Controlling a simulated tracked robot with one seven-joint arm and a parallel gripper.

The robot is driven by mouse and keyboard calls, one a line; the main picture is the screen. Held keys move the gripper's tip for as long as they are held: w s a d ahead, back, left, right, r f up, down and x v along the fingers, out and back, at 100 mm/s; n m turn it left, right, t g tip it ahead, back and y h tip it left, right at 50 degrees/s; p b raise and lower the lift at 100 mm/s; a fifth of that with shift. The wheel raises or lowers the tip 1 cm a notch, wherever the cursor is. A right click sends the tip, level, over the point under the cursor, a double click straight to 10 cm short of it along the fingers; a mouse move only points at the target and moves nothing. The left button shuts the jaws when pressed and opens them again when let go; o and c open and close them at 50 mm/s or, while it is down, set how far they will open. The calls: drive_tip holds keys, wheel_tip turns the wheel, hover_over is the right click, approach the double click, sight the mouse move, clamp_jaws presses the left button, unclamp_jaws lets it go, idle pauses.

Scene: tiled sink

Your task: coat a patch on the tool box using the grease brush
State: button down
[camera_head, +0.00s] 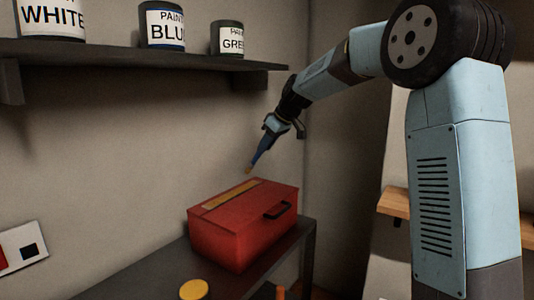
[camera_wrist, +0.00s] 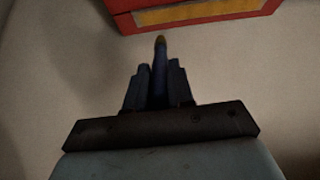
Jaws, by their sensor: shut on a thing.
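The red tool box (camera_head: 238,238) stands on a dark shelf, with a black handle (camera_head: 277,210) on its front right. A long yellow-brown patch (camera_head: 232,194) runs along its lid. My gripper (camera_head: 270,128) is shut on the grease brush (camera_head: 260,153), which has a blue handle and a tan tip. The brush slants down to the left, its tip above the lid's back edge and seemingly apart from it. In the wrist view the brush (camera_wrist: 160,65) points toward the tool box (camera_wrist: 125,20), with a gap of wall showing between tip and box.
Paint cans labelled white (camera_head: 52,18), blue (camera_head: 162,24) and green (camera_head: 227,38) stand on a dark wall shelf (camera_head: 140,58) at upper left. A yellow-topped round thing (camera_head: 194,290) is at the front of the lower shelf (camera_head: 150,277). A wooden ledge (camera_head: 394,203) is at right.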

drive_tip(key=shift+r, duration=1.9)
